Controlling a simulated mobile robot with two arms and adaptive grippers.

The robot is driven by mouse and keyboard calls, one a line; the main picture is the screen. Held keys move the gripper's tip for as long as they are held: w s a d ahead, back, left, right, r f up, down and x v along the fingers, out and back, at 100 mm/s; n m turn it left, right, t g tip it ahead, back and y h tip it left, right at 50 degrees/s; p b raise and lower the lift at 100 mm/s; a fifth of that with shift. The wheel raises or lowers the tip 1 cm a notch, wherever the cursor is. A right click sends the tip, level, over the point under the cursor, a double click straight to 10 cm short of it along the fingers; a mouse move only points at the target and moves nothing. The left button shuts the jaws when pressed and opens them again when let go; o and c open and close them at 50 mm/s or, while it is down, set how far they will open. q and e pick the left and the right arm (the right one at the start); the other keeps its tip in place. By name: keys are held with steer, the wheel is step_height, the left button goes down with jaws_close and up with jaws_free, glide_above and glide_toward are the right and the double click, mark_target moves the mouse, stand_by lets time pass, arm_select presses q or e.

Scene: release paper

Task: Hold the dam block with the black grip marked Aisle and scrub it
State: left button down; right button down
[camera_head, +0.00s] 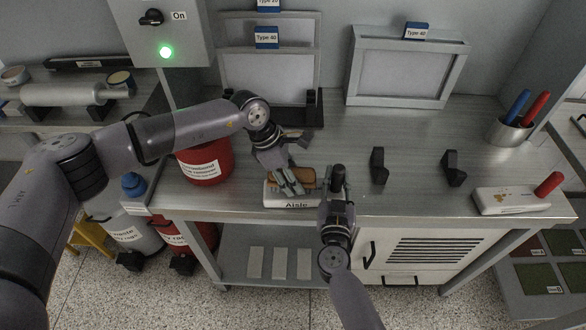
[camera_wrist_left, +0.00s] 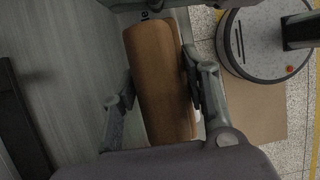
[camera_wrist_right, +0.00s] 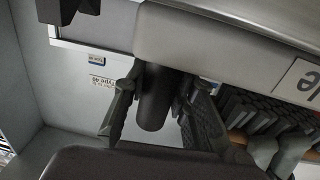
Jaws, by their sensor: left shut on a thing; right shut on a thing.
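The dam block (camera_head: 271,199) is a white bar marked Aisle at the bench's front edge. Its upright black grip (camera_wrist_right: 153,100) is at its right end. My right gripper (camera_head: 338,183) is shut around that grip. A brown-backed brush (camera_wrist_left: 160,80) is between the fingers of my left gripper (camera_wrist_left: 160,100), which is shut on it. In the right wrist view, the brush's dark bristles (camera_wrist_right: 272,108) face the block and appear to touch it. In the head view, my left gripper partly hides the brush (camera_head: 306,175) and the block's top.
Two black uprights (camera_head: 378,165) stand to the right on the bench. Another white block with a red grip (camera_head: 549,184) lies at the right front. A cup of pens (camera_head: 509,131), framed panels (camera_head: 408,68) and a red bucket (camera_head: 206,160) stand around.

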mark_target(300, 170)
arm_select(q)
steer(key=shift+f, duration=0.55)
steer(key=shift+a+f, duration=0.2)
steer(key=shift+f, duration=0.05)
steer(key=shift+a+f, duration=0.15)
steer(key=shift+a, duration=0.25)
steer(key=shift+s+a, duration=0.1)
steer(key=shift+a, duration=1.45)
steer(key=d, duration=0.4)
steer(key=shift+d, duration=0.15)
steer(key=shift+w+r, duration=0.2)
steer(key=shift+r, duration=0.9)
steer(key=shift+s+r, duration=0.1)
steer(key=shift+r, duration=2.9)
steer(key=shift+f, duration=0.1)
